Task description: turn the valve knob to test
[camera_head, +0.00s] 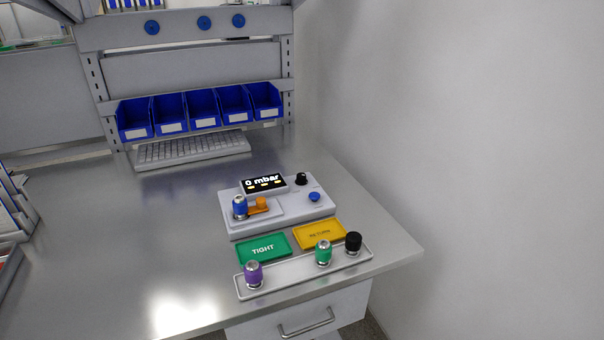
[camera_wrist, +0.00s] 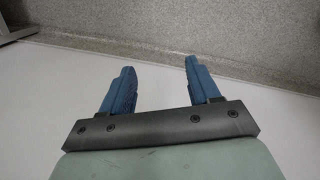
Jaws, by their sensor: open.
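The grey tester (camera_head: 285,215) stands on the bench, its lit display (camera_head: 263,183) reading 0 mbar. A black knob (camera_head: 302,179) is on its top, right of the display; it looks like the valve knob. Its pointer direction and any labels are too small to read. My gripper (camera_wrist: 159,70) shows only in the wrist view, with its two blue fingers apart and nothing between them. It faces a plain pale surface and a speckled grey one, away from the tester. The head view does not show it.
The tester also carries a blue button (camera_head: 314,196), a blue-topped fitting (camera_head: 240,207) and an orange part (camera_head: 260,204). In front lie a green TIGHT plate (camera_head: 263,248), a yellow RETURN plate (camera_head: 319,234) and a tray (camera_head: 290,277) with purple, green and black-topped fittings. A wall stands right.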

